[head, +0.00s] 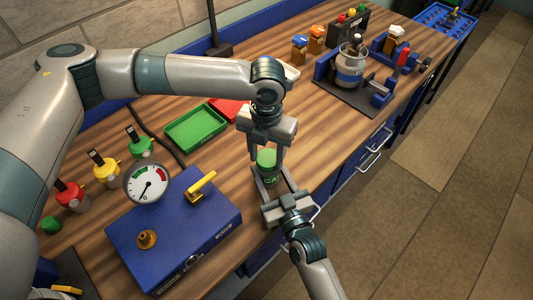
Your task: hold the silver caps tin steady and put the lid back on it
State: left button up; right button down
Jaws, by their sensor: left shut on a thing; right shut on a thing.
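The caps tin (270,180) stands near the front edge of the wooden bench, with part of its lettering showing. Its body is mostly hidden between the fingers of my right gripper (275,184), which reaches in from the front and is shut on it. A green lid (267,158) is directly above the tin. My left gripper (267,153) points down from above and is shut on the lid, one finger on each side. Lid and tin look lined up; I cannot tell whether the lid is seated or slightly apart.
A blue box (180,240) with a gauge (147,183) and yellow handle (201,187) stands close on the left. A green tray (196,126) and a red tray (229,108) lie behind. Bench right of the tin is clear.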

pick_arm(q)
jog(key=m, duration=0.4)
jog(key=shift+w+a, duration=0.15)
jog(key=shift+a, duration=0.05)
jog(key=m, duration=0.6)
jog(key=shift+w+a, duration=0.1)
jog(key=shift+w, duration=0.1)
jog(key=o, duration=1)
jog(key=shift+r, duration=0.15)
jog(key=shift+r, duration=2.1)
jog(key=shift+n, duration=0.3)
